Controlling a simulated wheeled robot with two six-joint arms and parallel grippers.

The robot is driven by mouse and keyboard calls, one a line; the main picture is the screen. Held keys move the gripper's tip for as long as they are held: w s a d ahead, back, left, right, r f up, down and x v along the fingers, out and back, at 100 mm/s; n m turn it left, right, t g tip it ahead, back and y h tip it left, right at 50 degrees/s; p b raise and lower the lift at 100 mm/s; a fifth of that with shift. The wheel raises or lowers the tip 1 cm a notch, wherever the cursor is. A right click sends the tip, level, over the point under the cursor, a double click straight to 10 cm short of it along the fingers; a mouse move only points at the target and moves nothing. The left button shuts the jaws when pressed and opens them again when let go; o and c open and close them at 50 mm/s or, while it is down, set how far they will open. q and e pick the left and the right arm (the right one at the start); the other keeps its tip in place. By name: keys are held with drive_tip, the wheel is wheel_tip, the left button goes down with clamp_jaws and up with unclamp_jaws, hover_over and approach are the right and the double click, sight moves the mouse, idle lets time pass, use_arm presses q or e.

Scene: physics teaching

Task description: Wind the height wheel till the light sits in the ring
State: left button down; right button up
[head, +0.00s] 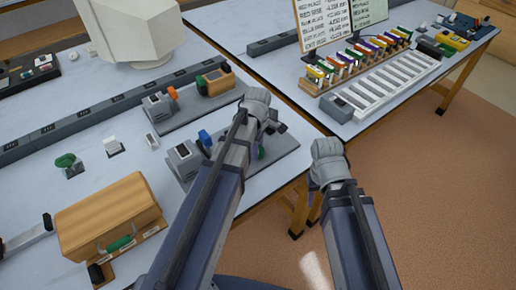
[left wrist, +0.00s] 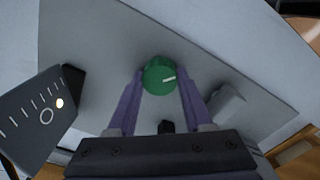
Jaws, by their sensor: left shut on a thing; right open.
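The green height wheel (left wrist: 159,75), with a white mark on its top, sits on a grey base plate (left wrist: 95,45) in the left wrist view. My left gripper (left wrist: 160,84) is shut on the wheel, one purple finger on each side. A dark panel (left wrist: 28,112) at the left has a row of white ticks, a white ring (left wrist: 46,116) and a glowing light spot (left wrist: 59,103). The spot is above and right of the ring, apart from it. In the head view my left gripper (head: 264,122) largely hides the wheel. My right gripper (head: 327,172) is open and empty.
A similar unit (head: 210,100) with orange and green knobs stands behind. A wooden box (head: 110,215) stands at the front left of the table. A second table (head: 245,20) holds a rack of coloured pieces (head: 355,60). Brown floor is clear at the right.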

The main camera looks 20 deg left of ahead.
use_arm(q)
drive_tip(key=m, duration=1.7)
drive_tip(key=shift+d, duration=0.1)
drive_tip(key=m, duration=0.3)
drive_tip(key=shift+m, duration=0.4)
drive_tip(key=m, duration=0.6)
idle(0.3)
